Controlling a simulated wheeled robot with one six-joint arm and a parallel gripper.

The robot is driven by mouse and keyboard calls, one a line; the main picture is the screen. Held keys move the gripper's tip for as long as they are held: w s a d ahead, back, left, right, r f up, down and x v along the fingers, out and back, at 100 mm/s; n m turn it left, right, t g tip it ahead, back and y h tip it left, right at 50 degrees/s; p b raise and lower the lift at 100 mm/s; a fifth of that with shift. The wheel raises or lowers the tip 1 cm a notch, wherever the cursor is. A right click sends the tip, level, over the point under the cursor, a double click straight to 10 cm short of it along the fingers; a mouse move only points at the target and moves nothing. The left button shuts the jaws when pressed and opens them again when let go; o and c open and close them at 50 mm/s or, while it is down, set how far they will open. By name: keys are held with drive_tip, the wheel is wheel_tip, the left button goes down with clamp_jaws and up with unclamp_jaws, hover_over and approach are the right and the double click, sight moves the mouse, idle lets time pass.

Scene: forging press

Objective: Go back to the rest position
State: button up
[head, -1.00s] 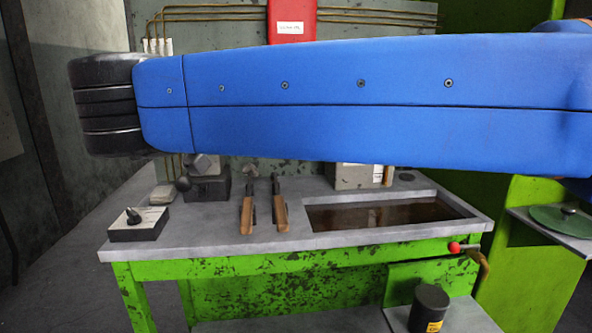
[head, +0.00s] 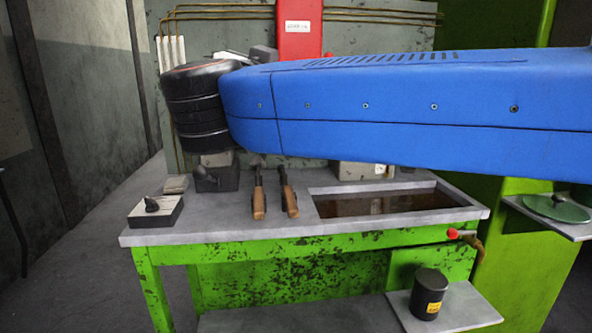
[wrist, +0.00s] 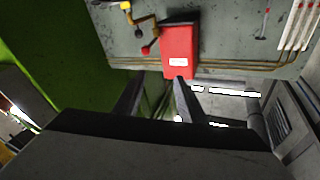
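My gripper (wrist: 157,98) shows in the wrist view. Its two dark fingers stand apart with nothing held between them, so it is open and empty. Beyond the fingers are a red box (wrist: 179,48) on a grey wall and a dark gap with bright lights. In the head view my blue arm crosses the upper middle and hides part of the wall; the gripper itself does not show there.
A black canister (head: 428,294) is on a lower shelf. A green lid (head: 556,209) lies on the right shelf.

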drive_tip(key=w+d+f+n+t+y, duration=0.15)
drive_tip(key=w+d+n+y, duration=0.25)
drive_tip(key=n+y, duration=0.45)
drive_tip(key=s+d+f+n+g+y, duration=0.1)
drive_tip(key=s+d+f+g, duration=0.15)
drive_tip(key=f, duration=0.45)
drive_tip(key=s+d+f+n+g+y, duration=0.1)
drive_tip(key=d+f+g, duration=0.25)
drive_tip(key=f, duration=0.35)
drive_tip(key=s+d+f+g+y, duration=0.15)
drive_tip(key=d+f, duration=0.25)
drive_tip(key=f, duration=0.4)
drive_tip(key=s+d+f+m+g+h, duration=0.2)
drive_tip(key=s+d+f+g+h, duration=0.1)
drive_tip(key=s+d+f, duration=0.5)
drive_tip(key=s+d+f+m+g+h, duration=0.1)
drive_tip(key=s+d+f+g+h, duration=0.2)
drive_tip(key=s+d+f, duration=0.6)
drive_tip(key=s+f+g, duration=0.2)
drive_tip(key=s+f, duration=0.1)
drive_tip(key=f, duration=0.3)
drive_tip(key=shift+m, duration=0.35)
